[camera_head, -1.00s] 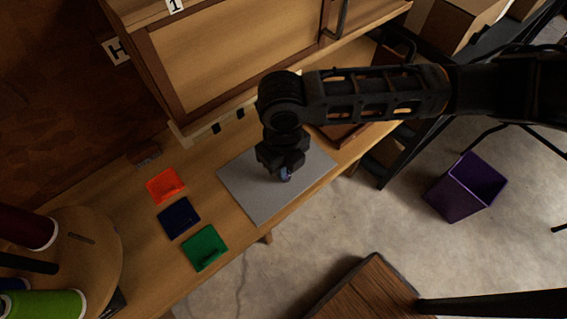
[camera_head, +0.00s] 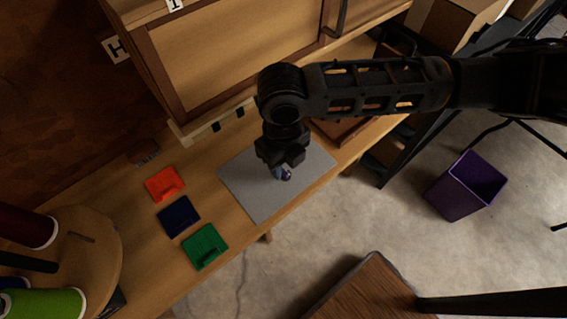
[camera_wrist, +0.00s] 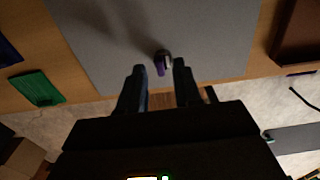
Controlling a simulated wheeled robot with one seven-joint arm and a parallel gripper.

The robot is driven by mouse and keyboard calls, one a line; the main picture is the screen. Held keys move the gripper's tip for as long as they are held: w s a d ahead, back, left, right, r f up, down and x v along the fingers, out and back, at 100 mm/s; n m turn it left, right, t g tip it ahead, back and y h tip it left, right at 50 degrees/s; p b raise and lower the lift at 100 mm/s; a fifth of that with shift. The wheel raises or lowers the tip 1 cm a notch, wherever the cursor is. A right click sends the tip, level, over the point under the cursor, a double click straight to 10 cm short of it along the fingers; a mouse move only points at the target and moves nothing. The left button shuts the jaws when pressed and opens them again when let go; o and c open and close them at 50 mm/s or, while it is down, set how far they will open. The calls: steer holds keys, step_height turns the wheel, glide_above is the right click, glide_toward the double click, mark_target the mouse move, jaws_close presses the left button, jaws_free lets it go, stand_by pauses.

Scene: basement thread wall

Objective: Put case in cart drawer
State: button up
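A small silver-grey case with purple in it (camera_wrist: 162,62) sits at the grey mat, near its front edge. It also shows in the head view (camera_head: 287,175), partly hidden by my gripper. My gripper (camera_head: 281,170) points down over the mat. In the wrist view my gripper (camera_wrist: 161,67) has its two fingers apart, with the case between and just beyond the tips, nearer the right finger. A gap shows on its left, so it does not look clamped. No open drawer is in view. A dark wooden top (camera_head: 365,290) at the lower middle may be the cart; I cannot tell.
The grey mat (camera_head: 250,200) lies on a wooden bench. Orange (camera_head: 164,183), blue (camera_head: 178,216) and green (camera_head: 204,246) trays lie left of it. A brown tray (camera_wrist: 297,40) is beside the mat. A purple bin (camera_head: 465,187) stands on the floor. A round thread stand is at lower left.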

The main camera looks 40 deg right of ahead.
step_height(320, 180, up, 11)
steer(key=shift+b, duration=0.35)
